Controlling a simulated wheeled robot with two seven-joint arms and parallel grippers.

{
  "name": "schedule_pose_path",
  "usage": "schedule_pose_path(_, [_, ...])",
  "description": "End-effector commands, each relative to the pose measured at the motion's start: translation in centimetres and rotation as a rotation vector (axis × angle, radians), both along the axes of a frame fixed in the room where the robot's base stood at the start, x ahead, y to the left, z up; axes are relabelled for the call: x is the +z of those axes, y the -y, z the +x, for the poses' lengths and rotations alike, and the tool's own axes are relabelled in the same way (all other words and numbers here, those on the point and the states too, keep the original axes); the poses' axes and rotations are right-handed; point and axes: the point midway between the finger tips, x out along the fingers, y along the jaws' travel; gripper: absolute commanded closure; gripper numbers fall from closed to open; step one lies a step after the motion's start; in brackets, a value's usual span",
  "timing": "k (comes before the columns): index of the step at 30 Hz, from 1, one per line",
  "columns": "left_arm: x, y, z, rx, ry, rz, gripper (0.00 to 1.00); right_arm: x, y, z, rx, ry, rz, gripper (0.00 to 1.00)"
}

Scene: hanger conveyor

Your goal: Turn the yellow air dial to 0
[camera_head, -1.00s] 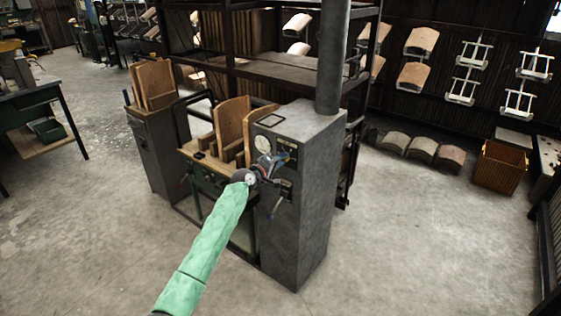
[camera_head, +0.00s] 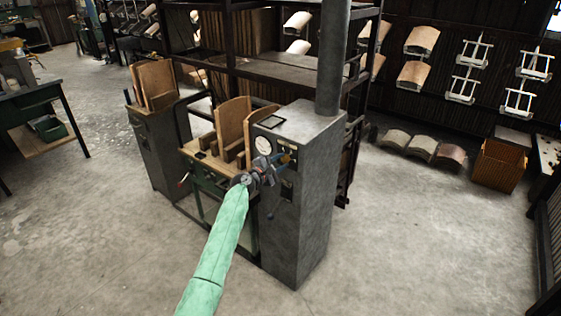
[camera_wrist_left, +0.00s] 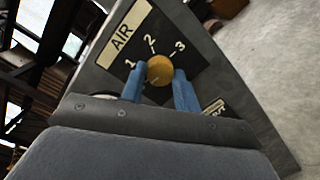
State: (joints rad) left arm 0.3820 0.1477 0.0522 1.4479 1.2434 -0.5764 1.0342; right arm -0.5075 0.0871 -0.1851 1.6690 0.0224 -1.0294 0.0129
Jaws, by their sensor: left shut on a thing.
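The yellow air dial (camera_wrist_left: 160,70) is a round knob on a black plate marked AIR, 1, 2 and 3 in the left wrist view. My left gripper (camera_wrist_left: 160,87) has its two blue fingers on either side of the dial and is shut on it. A small pale mark shows just below the dial; I cannot read it. Which number the dial points at is not clear. In the head view my left gripper (camera_head: 279,163) is at the front face of the grey cabinet (camera_head: 307,215) and mostly covers the dial. My right gripper is not in view.
A round white gauge (camera_head: 263,145) sits on the cabinet beside my gripper. A press with wooden forms (camera_head: 233,125) stands to the left of the cabinet. A wooden crate (camera_head: 499,165) is at the far right. The floor in front is clear.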

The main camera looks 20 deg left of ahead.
Motion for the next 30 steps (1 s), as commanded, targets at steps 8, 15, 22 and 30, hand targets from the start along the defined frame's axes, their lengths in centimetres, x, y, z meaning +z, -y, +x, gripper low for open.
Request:
schedule_pose_path(8, [-0.1,-0.07,-0.01,0.001,-0.029,-0.073,0.92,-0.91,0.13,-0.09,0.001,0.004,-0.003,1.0])
schedule_pose_path(15, [-0.14,-0.06,-0.02,0.001,-0.033,-0.086,0.92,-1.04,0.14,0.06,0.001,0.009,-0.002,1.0])
schedule_pose_path(22, [-0.15,-0.05,-0.02,0.001,-0.033,-0.086,0.92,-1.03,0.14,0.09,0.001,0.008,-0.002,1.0])
schedule_pose_path(30, [-0.1,-0.03,-0.01,0.0,-0.032,-0.085,0.47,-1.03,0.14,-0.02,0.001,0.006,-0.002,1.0])
